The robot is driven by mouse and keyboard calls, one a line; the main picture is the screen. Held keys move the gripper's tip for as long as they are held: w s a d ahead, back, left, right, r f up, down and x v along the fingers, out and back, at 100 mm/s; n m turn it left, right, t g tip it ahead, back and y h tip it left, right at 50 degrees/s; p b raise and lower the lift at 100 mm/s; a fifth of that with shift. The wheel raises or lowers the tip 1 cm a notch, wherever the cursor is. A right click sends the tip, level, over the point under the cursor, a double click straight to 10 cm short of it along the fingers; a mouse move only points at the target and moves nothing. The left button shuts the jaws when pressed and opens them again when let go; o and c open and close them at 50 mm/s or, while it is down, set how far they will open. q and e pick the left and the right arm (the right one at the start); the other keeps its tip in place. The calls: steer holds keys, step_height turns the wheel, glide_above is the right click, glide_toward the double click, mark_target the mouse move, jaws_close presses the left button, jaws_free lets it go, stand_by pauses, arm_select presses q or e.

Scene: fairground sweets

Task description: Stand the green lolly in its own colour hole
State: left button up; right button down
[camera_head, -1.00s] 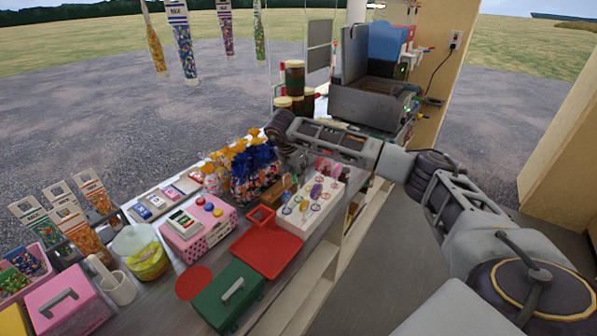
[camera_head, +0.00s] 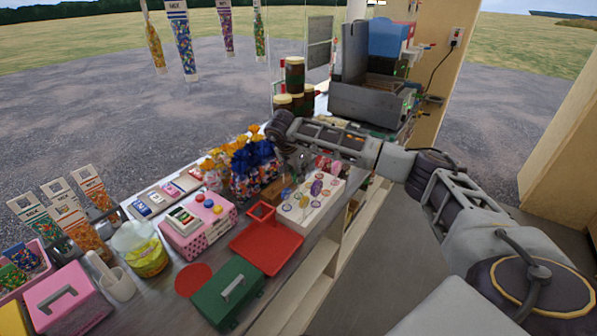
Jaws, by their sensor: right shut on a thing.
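The white lolly block (camera_head: 302,221) stands near the right end of the counter, with ringed holes in its top. Several lollies stand in it, among them a purple one (camera_head: 316,187) and a pink one (camera_head: 334,168). My right gripper (camera_head: 303,162) is behind the block's far edge, pointing down beneath my forearm. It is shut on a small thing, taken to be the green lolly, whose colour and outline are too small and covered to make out. I cannot tell whether that thing touches the block. My left gripper is out of view.
Wrapped sweets (camera_head: 252,165) stand close to the left of my right gripper. A red tray (camera_head: 265,256), a green box (camera_head: 228,298) and a pink till (camera_head: 197,232) stand nearer along the counter. Dark jars (camera_head: 295,75) and a grey machine (camera_head: 368,100) are behind my forearm.

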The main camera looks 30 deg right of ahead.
steer(key=shift+f, duration=0.6)
steer(key=c, duration=0.8)
jaws_free()
steer(key=shift+o, duration=0.2)
steer(key=shift+r, duration=0.15)
steer(key=shift+r+p, duration=2.8)
steer(key=shift+r, duration=1.65)
steer(key=shift+f, duration=0.1)
